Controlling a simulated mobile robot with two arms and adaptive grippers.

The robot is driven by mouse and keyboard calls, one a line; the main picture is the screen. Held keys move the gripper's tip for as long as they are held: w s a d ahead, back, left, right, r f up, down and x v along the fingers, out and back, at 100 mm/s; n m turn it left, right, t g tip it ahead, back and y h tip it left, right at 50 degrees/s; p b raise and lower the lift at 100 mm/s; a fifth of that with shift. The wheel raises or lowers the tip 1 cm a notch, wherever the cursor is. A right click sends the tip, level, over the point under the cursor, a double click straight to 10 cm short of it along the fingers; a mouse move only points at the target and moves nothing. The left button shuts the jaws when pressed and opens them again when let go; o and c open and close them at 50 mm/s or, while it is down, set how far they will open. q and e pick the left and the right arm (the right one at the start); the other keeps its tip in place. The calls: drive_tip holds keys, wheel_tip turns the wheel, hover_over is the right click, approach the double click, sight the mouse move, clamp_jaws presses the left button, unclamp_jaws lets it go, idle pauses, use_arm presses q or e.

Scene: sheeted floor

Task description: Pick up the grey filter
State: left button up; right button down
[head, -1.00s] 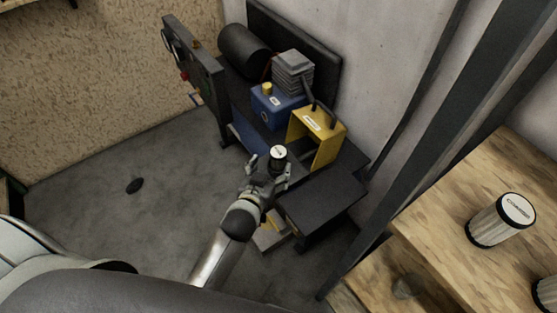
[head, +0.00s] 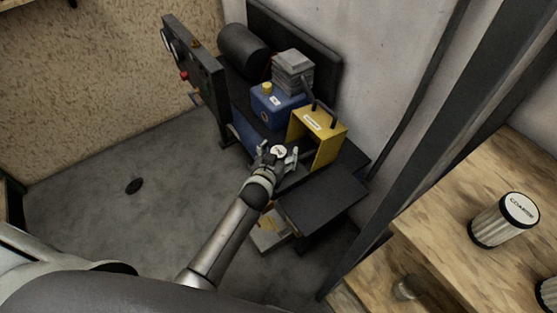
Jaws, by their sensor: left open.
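A small filter (head: 279,151) with a white, labelled top and a dark rim stands by the machine in the middle of the head view. Its side is mostly hidden by my gripper, so I cannot make out its body colour. My left gripper (head: 277,154) is open, with one finger to the left of the filter and one to the right. I cannot tell whether the fingers touch it. My right gripper is not in view.
A yellow frame (head: 330,139) stands close on the right, with a blue box (head: 276,106) behind. A black plate (head: 322,204) lies to the right of my wrist. Ribbed filters, one marked COARSE (head: 503,222), stand on a wooden shelf (head: 440,232). The floor (head: 110,220) at left is mostly clear.

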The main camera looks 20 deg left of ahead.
use_arm(q)
drive_tip(key=c, duration=1.1)
drive_tip(key=shift+c, duration=0.2)
